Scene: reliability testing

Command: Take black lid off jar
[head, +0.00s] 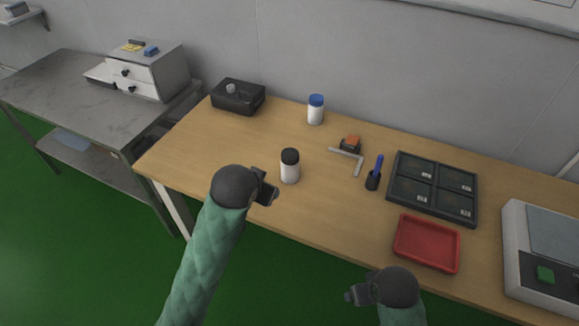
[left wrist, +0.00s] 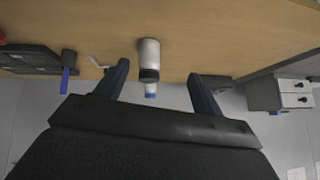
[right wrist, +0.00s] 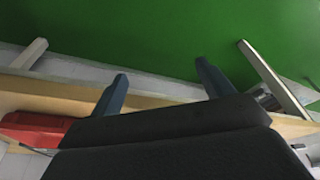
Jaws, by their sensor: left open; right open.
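A white jar (head: 290,173) with a black lid (head: 290,156) stands upright on the wooden table, left of the middle. My left gripper (head: 270,187) is just left of the jar, open and apart from it. In the left wrist view the jar (left wrist: 150,52) and its black lid (left wrist: 149,75) appear upside down, beyond and between the open fingers (left wrist: 158,82). My right gripper (head: 352,293) is open and empty, in front of the table's front edge.
A second white jar with a blue lid (head: 316,110) stands behind. The table around the black-lidded jar is clear.

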